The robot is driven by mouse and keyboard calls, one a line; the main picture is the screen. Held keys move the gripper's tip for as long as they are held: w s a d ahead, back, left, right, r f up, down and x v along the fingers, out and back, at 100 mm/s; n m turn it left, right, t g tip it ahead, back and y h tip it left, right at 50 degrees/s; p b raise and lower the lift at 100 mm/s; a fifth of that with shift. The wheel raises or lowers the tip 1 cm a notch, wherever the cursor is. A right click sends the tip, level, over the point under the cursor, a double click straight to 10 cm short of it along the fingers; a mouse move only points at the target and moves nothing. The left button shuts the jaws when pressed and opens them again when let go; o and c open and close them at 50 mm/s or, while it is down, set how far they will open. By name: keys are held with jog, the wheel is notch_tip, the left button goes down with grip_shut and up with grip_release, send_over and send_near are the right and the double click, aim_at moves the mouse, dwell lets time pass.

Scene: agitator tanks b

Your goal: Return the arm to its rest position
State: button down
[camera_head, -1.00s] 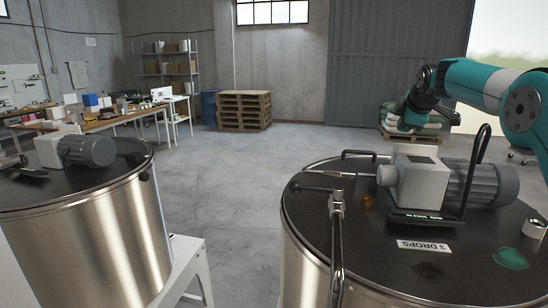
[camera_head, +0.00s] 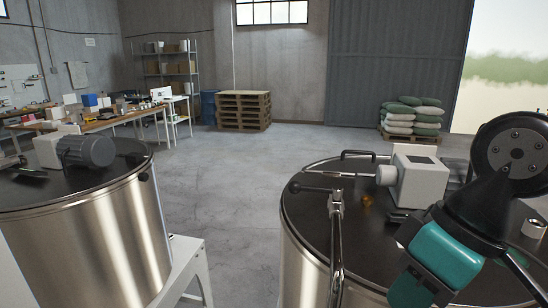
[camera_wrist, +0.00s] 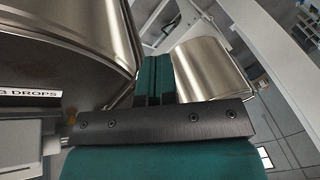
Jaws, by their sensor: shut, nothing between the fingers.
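My arm (camera_head: 445,255) hangs over the right part of the right tank in the head view, bent downward, with teal and black parts low in the picture. It hides most of the agitator motor and the lid label there. In the wrist view the teal fingers of my gripper (camera_wrist: 153,78) lie side by side, shut and empty. The fingers point away from the camera, past the black bar. A steel tank wall (camera_wrist: 75,45) curves close on the left, and another steel tank (camera_wrist: 212,70) is beyond the fingers.
The right tank's dark lid (camera_head: 315,210) carries a grey gearbox (camera_head: 422,181) and a bent metal rod (camera_head: 337,240). The left tank (camera_head: 95,235) stands apart. Clear floor (camera_head: 235,185) lies between the tanks. Pallets (camera_head: 243,110) and sacks (camera_head: 412,115) are at the back.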

jog(key=s+f+b, duration=0.3)
jog(key=f+b, duration=0.6)
jog(key=f, duration=0.1)
jog(key=shift+s+f+m+g, duration=0.15)
jog(key=shift+f+m+g, duration=0.15)
